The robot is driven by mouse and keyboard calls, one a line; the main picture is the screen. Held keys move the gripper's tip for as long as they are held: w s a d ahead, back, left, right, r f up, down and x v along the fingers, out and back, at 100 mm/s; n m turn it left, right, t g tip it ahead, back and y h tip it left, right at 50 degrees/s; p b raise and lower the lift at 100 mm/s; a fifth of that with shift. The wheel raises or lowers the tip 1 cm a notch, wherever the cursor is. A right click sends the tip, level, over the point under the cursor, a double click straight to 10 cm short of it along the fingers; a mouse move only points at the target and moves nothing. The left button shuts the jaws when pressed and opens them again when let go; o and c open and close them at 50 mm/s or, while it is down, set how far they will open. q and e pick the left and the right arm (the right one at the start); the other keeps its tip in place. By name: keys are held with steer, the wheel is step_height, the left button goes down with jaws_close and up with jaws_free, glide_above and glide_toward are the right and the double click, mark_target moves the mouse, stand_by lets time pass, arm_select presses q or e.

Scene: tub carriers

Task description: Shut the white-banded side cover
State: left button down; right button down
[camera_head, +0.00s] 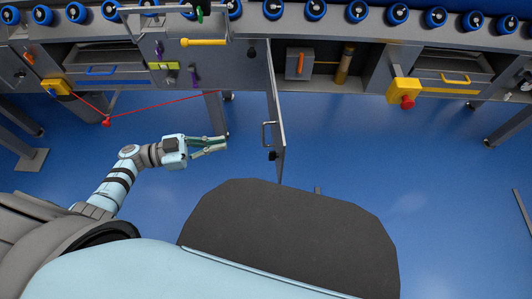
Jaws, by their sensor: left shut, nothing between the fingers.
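A side cover (276,115) stands swung open below the conveyor, seen almost edge-on, and juts out toward me. A grey bar handle (267,134) sits on its left face. A white band on it cannot be made out from this angle. The open compartment (322,68) lies to the right of its hinge side. My left gripper (225,143) is shut and empty, to the left of the cover's handle and apart from it, with its fingers pointing right. My right gripper is not in view.
A conveyor with several blue rollers (316,10) runs along the top. A grey box (299,64) and a brown cylinder (344,66) are in the compartment. A yellow box with a red button (404,92) sticks out at right. A red cord (165,106) hangs at left. Blue floor lies open.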

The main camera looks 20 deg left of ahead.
mark_target(281, 143)
arm_select(q)
steer(key=shift+m+g, duration=0.4)
steer(key=shift+g, duration=0.1)
steer(key=x, duration=0.4)
steer(key=s+x, duration=0.1)
steer(key=x, duration=0.4)
steer(key=r+x, duration=0.1)
steer(key=x, duration=0.3)
steer(key=shift+s+d, duration=0.1)
steer(key=shift+d, duration=0.6)
steer(key=shift+r, duration=0.1)
